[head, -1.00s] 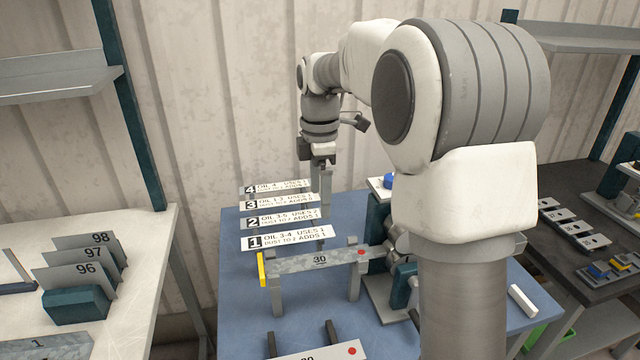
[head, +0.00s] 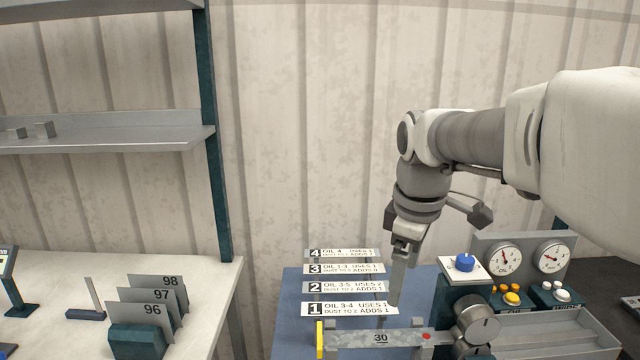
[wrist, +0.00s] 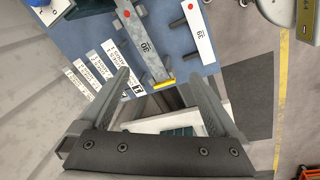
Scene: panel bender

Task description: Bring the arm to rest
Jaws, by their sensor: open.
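My gripper (head: 402,272) hangs from my bent arm above the blue bench, at the right end of the numbered label strips. In the wrist view my gripper (wrist: 163,100) has its two fingers spread wide with nothing between them. The grey bar marked 30 (head: 380,339) lies near the front of the bench, with a yellow end piece and a red dot. It also shows in the wrist view (wrist: 146,47), beyond the fingertips. The gripper appears apart from it.
The label strips (head: 345,309) stand in rows left of my gripper. The panel bender (head: 470,308) with a blue knob and gauges (head: 505,257) is on the right. A pale table (head: 215,290) holds plates 96 to 98 (head: 150,311). A shelf (head: 100,140) is above it.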

